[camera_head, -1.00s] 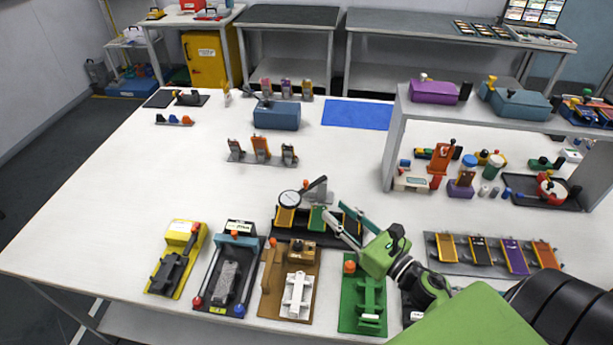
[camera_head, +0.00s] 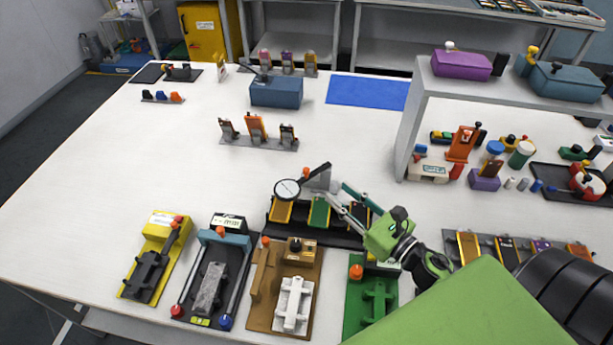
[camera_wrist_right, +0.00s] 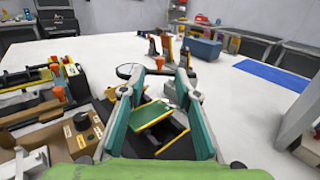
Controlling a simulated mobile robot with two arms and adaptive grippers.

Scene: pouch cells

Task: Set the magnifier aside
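The magnifier (camera_head: 288,189), a round pale lens with a dark rim and dark handle, is over the back-left of the black cell tray (camera_head: 337,238). An orange knob and a grey piece show near its handle. Its lens also shows in the right wrist view (camera_wrist_right: 127,71), beyond the left finger. My right gripper (camera_head: 338,192) is just right of the magnifier, above the tray's green and yellow-edged cells. In the wrist view its two teal fingers (camera_wrist_right: 157,92) are apart with nothing gripped; a green cell (camera_wrist_right: 152,114) shows between and below them. My left gripper is not in view.
A blue mat (camera_head: 367,92) lies bare at the back. Several fixtures line the front, including a yellow one (camera_head: 152,258) and a brown one (camera_head: 266,317). A grey shelf (camera_head: 419,100) stands at the right. The table's left middle is clear.

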